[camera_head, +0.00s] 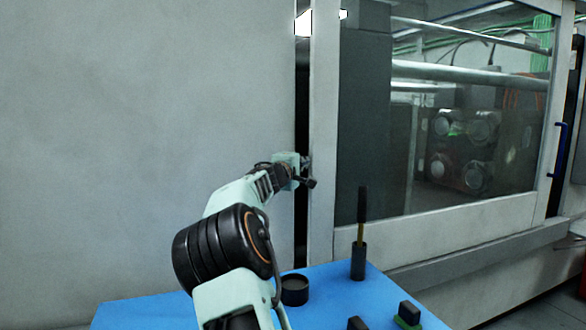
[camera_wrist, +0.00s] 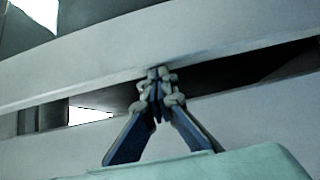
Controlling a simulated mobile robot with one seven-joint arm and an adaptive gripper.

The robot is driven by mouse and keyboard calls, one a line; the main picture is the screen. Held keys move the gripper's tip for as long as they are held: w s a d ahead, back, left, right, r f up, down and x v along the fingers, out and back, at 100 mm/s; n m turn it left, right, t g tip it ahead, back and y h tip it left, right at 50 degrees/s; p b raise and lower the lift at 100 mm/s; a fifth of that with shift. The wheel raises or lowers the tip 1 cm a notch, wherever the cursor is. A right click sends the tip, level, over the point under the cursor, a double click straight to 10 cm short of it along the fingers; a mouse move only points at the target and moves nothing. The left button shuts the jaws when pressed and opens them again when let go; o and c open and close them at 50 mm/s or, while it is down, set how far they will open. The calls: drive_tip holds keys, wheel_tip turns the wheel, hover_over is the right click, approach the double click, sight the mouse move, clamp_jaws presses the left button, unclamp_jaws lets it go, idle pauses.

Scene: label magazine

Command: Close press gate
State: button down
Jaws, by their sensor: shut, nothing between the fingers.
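The press gate (camera_head: 324,130) is a light grey frame around a large window, in the right half of the head view. A narrow dark gap (camera_head: 302,110) runs between its left edge and the grey wall panel. My gripper (camera_head: 311,183) is at the gate's left edge, beside this gap. In the wrist view my gripper (camera_wrist: 158,74) is shut and empty, with its fingertips at the lower edge of a pale frame strip (camera_wrist: 225,40). I cannot tell whether they touch it. A blue handle (camera_head: 559,150) shows at the gate's right side.
A blue table (camera_head: 335,300) stands below my arm. On it are a dark round cup (camera_head: 294,290), a holder (camera_head: 358,262) with an upright dark-handled tool (camera_head: 362,205), and small dark blocks (camera_head: 409,313). A grey wall panel (camera_head: 140,120) fills the left.

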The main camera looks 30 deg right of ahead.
sight(336, 160)
drive_tip(key=shift+g, duration=0.3)
drive_tip(key=s+d, duration=0.1)
drive_tip(key=d, duration=0.2)
drive_tip(key=s+d, duration=0.1)
drive_tip(key=d, duration=0.3)
drive_tip(key=s+d, duration=0.1)
drive_tip(key=d, duration=0.2)
drive_tip(key=shift+d, duration=0.35)
drive_tip(key=shift+w+a, duration=0.15)
drive_tip(key=shift+a, duration=0.05)
